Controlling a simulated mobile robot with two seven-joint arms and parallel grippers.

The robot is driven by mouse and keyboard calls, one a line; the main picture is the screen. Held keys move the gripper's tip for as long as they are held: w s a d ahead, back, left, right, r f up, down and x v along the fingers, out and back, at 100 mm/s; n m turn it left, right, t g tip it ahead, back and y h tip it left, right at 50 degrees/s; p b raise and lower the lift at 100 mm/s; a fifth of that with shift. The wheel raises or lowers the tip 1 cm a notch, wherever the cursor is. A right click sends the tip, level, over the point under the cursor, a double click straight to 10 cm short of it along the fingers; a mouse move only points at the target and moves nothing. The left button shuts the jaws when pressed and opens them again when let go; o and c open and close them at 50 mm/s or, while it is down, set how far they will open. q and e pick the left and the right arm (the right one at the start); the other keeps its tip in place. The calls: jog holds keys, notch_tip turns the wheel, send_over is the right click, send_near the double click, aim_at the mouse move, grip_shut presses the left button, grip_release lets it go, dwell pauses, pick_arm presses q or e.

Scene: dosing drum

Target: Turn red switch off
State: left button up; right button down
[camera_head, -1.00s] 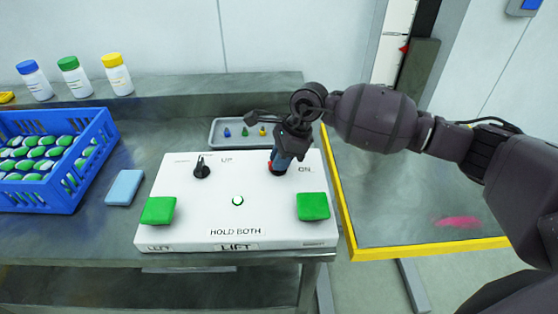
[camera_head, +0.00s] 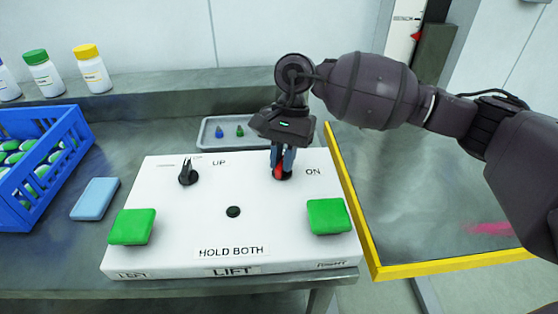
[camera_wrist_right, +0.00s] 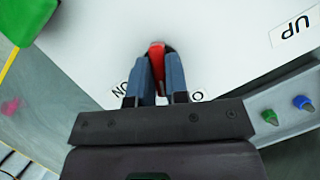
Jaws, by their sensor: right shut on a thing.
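The red switch (camera_head: 279,172) is on the white control box (camera_head: 180,236), at its upper right beside the label ON. My right gripper (camera_head: 282,165) points down over it with its fingers shut on the switch. In the right wrist view the red switch (camera_wrist_right: 157,56) shows between the two blue-grey fingertips (camera_wrist_right: 157,74), and the labels ON and O are partly visible on either side. The gripper hides part of the switch. The small round lamp (camera_head: 233,212) in the middle of the box is dark. My left gripper is not in view.
The box also bears a black selector knob (camera_head: 188,174) and two green buttons, left (camera_head: 132,227) and right (camera_head: 328,216). A grey tray (camera_head: 205,133) lies behind. A blue crate (camera_head: 66,150) and blue block (camera_head: 95,199) are left. A yellow-edged platform (camera_head: 450,264) is right.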

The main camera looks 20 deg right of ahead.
jog(key=n+b, duration=0.1)
jog(key=n, duration=0.1)
jog(key=n+h+b, duration=0.1)
jog(key=shift+f+n+g+b, duration=0.25)
jog(key=shift+n+g+b, duration=0.05)
jog(key=shift+n+g, duration=0.1)
jog(key=shift+n, duration=0.3)
jog(key=shift+r+n+h+b, duration=0.15)
jog(key=shift+n+h+b, duration=0.15)
jog(key=shift+b, duration=0.1)
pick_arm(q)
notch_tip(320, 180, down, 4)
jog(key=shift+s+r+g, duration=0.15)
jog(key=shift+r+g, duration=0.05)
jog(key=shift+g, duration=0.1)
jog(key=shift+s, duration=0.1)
pick_arm(e)
jog(key=shift+r, duration=0.15)
jog(key=c, duration=1.1)
grip_release()
